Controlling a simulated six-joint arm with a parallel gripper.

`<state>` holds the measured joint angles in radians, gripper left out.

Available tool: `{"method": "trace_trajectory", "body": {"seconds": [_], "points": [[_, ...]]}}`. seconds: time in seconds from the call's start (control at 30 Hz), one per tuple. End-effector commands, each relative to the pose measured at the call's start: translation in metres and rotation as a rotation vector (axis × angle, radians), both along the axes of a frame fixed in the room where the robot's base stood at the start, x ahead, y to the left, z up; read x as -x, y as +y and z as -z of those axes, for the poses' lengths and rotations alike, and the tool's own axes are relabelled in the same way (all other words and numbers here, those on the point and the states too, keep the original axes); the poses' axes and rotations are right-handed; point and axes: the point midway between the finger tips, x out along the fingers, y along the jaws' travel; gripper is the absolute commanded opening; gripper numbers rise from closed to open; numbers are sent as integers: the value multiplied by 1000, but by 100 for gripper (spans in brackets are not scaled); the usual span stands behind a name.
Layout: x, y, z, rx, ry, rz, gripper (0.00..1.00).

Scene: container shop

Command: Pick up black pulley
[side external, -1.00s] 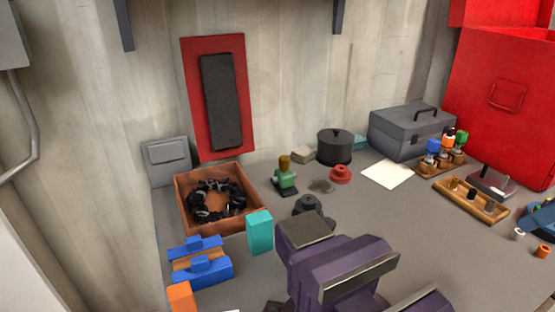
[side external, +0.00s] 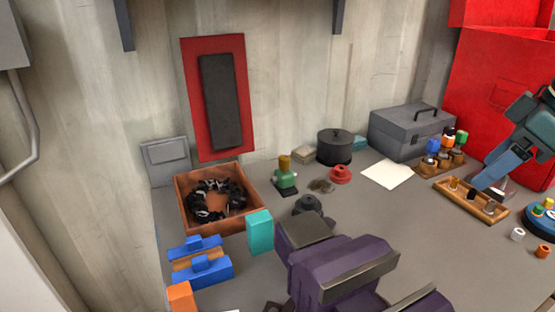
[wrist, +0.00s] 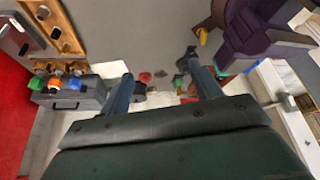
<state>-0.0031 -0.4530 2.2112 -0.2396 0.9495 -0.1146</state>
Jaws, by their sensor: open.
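The black pulley (side external: 308,204) is a small dark stepped piece standing on the grey bench, just behind the purple machine. In the wrist view, a small dark shape near the right finger looks like the pulley (wrist: 183,64), but it is too small to be sure. My gripper (side external: 485,186) is at the far right in the side view, above the wooden tray and well apart from the pulley. In the wrist view its two blue fingers (wrist: 163,82) are spread, with nothing held between them.
The purple machine (side external: 340,268) stands in front of the pulley. A teal block (side external: 260,232), a green figure (side external: 285,178), a red pulley (side external: 340,174) and a black pot (side external: 334,147) are near it. A grey toolbox (side external: 410,132) stands behind. Bench right of the pulley is clear.

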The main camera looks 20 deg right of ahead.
Motion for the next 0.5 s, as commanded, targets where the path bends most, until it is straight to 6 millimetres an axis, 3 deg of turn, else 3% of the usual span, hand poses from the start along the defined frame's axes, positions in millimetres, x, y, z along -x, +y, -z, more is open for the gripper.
{"method": "trace_trajectory", "body": {"seconds": [0.23, 0.5], "points": [[-53, 24, -15, 8, 25, -217, 64], [-108, 47, -19, 17, 41, -456, 64]]}}
